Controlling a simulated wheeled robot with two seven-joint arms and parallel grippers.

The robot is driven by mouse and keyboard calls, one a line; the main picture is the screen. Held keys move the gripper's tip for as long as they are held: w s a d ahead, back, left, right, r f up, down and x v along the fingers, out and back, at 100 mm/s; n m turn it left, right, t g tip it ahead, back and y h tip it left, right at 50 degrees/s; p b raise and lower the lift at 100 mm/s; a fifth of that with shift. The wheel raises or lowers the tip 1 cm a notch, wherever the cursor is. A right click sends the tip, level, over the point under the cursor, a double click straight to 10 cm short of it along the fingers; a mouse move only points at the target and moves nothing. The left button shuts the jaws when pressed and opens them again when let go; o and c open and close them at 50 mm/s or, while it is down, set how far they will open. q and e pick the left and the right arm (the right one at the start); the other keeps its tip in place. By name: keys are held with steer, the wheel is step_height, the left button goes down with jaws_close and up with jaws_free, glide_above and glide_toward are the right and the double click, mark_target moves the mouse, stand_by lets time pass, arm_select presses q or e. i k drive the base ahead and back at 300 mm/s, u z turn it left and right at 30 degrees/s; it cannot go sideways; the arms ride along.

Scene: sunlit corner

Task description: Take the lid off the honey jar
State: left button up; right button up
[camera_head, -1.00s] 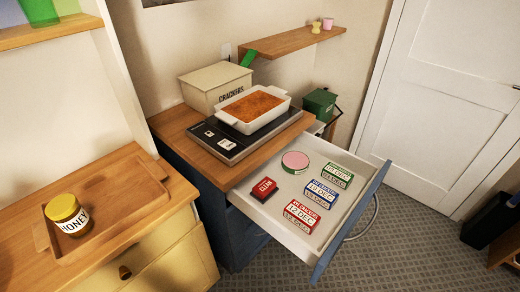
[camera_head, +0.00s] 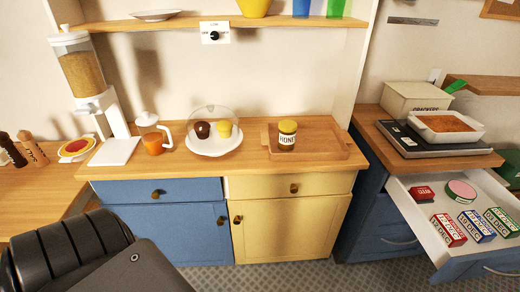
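The honey jar (camera_head: 287,140) stands upright in a shallow wooden tray (camera_head: 336,151) on the wooden counter. It has a white label reading HONEY. Its yellow lid (camera_head: 288,127) sits on top of it. A dark, ribbed part of my own body fills the lower left corner, well in front of the counter and apart from the jar. No gripper fingers can be made out in this view.
Left of the tray, a white plate (camera_head: 214,151) holds two round items under a clear dome. At right, an open drawer (camera_head: 433,240) juts out. A shelf (camera_head: 180,25) runs above the counter.

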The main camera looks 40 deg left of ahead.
mark_target(286, 141)
steer(key=z, duration=0.65)
steer(key=k, duration=0.1)
steer(key=u, duration=1.7)
steer(key=i, duration=1.05)
steer(key=u, duration=1.4)
steer(key=k, duration=1.1)
steer(key=z, duration=1)
